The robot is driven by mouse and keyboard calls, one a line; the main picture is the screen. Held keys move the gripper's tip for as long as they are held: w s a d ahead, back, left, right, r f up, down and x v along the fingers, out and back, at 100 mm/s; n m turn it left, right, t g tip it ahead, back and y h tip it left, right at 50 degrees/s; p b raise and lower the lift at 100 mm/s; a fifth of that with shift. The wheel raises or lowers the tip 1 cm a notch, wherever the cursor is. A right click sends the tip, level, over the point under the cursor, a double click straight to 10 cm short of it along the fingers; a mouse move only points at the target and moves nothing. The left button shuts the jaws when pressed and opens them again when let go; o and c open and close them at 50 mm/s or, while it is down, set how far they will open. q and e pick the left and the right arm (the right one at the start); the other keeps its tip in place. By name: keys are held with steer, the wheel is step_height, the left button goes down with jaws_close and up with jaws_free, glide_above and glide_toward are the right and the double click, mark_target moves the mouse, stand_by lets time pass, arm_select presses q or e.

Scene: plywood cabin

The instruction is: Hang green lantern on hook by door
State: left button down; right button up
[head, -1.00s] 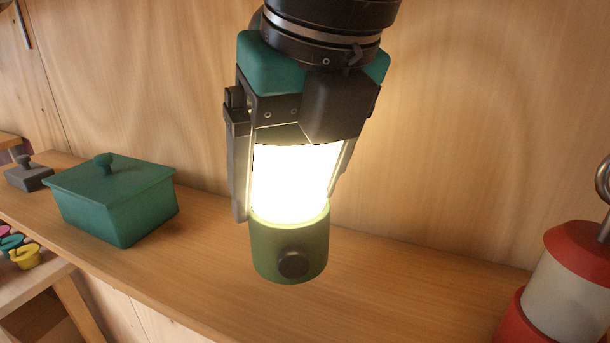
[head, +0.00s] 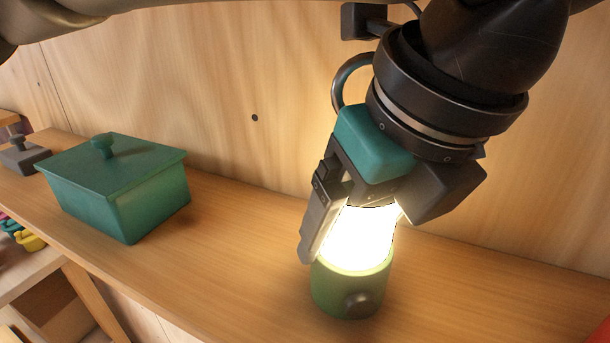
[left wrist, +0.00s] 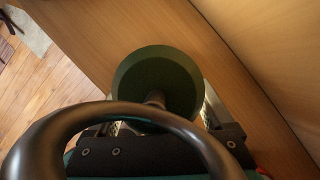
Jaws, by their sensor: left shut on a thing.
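The green lantern (head: 349,288) has a glowing white body, a green base and a dark round knob on the base. It is upright but slightly tilted, over the wooden shelf. My left gripper (head: 358,228) comes from above and is shut around the glowing body, one finger on each side. In the left wrist view, the lantern's dark green top (left wrist: 158,82) sits between the fingers, with a big dark ring handle (left wrist: 120,112) in front. I cannot tell whether the base touches the shelf. The hook and the door are not recognizable here. My right gripper is not in view.
A teal lidded box (head: 118,187) stands on the shelf (head: 235,265) to the left, with a small grey lidded thing (head: 22,154) beyond it. A plywood wall (head: 230,100) rises behind. Small colored pieces (head: 30,241) lie lower left. A red edge shows at far right.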

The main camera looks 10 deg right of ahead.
arm_select(q)
steer(key=shift+w+f+b, duration=0.2)
steer(key=shift+b, duration=0.1)
steer(key=shift+c, duration=0.6)
jaws_free()
steer(key=shift+o, duration=0.6)
steer(key=shift+s, duration=0.1)
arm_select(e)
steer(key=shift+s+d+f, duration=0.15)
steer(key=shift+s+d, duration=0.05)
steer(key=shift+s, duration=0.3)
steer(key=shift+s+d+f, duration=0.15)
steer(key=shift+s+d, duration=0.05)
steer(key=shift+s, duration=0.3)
